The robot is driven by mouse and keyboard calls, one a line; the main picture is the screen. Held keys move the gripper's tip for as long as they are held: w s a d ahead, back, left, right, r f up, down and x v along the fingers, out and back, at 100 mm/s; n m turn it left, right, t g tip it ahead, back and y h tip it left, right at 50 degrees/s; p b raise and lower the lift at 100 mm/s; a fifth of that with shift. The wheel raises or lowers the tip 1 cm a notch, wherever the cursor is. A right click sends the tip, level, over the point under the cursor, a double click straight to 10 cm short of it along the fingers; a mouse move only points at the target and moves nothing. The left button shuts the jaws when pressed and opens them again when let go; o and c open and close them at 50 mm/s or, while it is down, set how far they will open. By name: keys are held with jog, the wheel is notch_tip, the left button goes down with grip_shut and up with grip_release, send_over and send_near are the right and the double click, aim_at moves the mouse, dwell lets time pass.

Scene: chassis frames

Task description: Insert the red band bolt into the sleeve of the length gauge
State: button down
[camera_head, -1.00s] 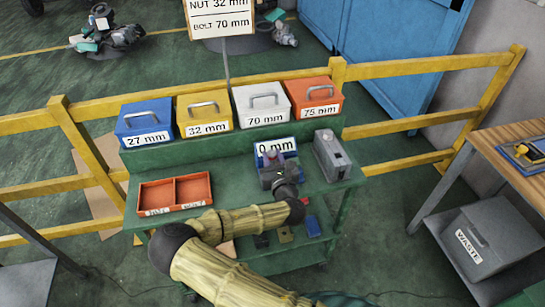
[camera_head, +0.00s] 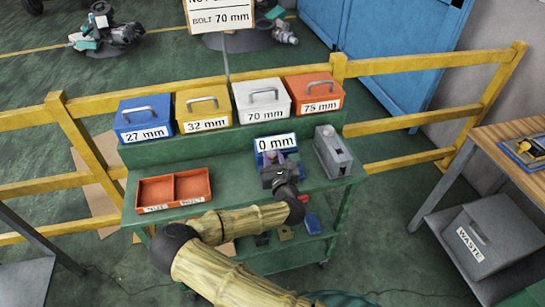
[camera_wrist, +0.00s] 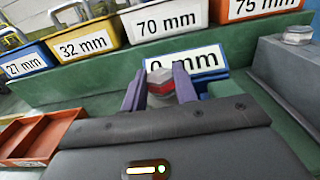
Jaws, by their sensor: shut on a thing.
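My gripper (camera_wrist: 159,88) is shut on the red band bolt (camera_wrist: 160,88), which shows a grey top and a red band between the two purple fingers in the wrist view. In the head view my gripper (camera_head: 271,160) is over the green bench, just in front of the length gauge. The length gauge (camera_head: 259,145) is blue with a white display (camera_wrist: 205,61) that reads "0 mm", its left end partly covered by the bolt and fingers in the wrist view. The gauge's sleeve is hidden behind my gripper, so I cannot tell whether the bolt touches it.
A grey device (camera_head: 333,152) stands right of the gauge. A red two-part tray (camera_head: 174,190) lies at the bench's left. Blue, yellow, white (camera_head: 262,101) and orange lidded boxes line the raised back shelf. A grey waste bin (camera_head: 480,240) stands at the right.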

jog(key=shift+f, duration=0.4)
jog(key=c, duration=1)
grip_release()
jog(key=shift+d, duration=0.1)
